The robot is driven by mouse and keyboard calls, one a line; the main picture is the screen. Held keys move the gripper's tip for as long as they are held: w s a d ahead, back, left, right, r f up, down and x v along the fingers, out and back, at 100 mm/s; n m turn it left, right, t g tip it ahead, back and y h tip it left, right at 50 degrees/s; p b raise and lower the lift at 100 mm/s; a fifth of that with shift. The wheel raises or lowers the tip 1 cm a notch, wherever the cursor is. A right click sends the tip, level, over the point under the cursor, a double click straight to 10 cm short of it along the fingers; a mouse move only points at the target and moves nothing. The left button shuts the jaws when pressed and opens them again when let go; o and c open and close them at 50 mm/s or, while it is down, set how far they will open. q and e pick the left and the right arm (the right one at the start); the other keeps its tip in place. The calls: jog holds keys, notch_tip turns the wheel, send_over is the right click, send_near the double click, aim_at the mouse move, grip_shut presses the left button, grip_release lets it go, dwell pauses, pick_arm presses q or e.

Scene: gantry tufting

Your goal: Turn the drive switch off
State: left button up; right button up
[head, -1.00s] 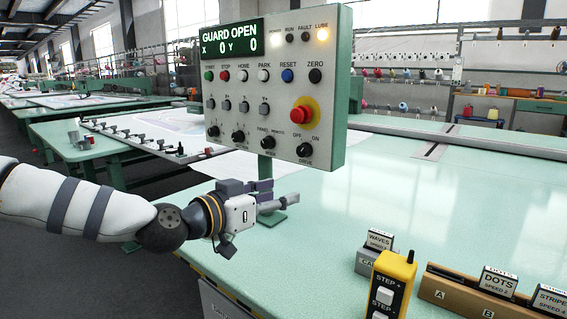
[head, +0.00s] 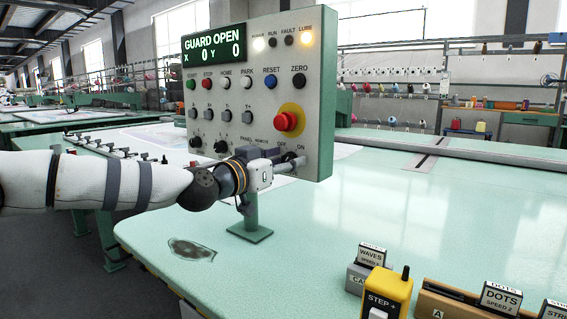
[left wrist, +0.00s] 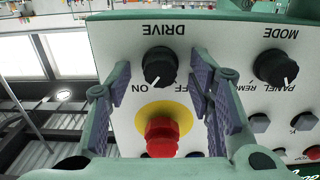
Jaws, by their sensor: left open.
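The drive switch (head: 289,158) is a black rotary knob at the lower right of the grey control panel (head: 312,100). In the head view my left gripper (head: 282,162) is in front of it and partly covers it. In the left wrist view the panel appears upside down. The knob (left wrist: 158,67) shows between the two fingers of my open left gripper (left wrist: 163,85), with its white mark towards the ON side. I cannot tell whether the fingers touch it. My right gripper is not in view.
A red emergency stop button (head: 286,121) sits just above the drive switch, and the mode knob (left wrist: 276,66) is beside it. The panel stands on a green post (head: 250,215) on the pale green table (head: 400,210). A yellow pendant (head: 385,292) stands at the front right.

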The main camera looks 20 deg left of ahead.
pick_arm(q)
jog(key=shift+c, duration=0.3)
grip_shut()
jog(key=shift+n, duration=0.3)
jog(key=n, duration=0.3)
jog(key=shift+f, duration=0.15)
jog(key=shift+a+f+n+b, duration=0.1)
jog(key=shift+n+b, duration=0.95)
jog(key=shift+n, duration=3.95)
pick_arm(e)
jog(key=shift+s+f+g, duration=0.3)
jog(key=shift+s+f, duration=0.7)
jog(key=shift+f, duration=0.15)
pick_arm(q)
jog(key=shift+n, duration=0.3)
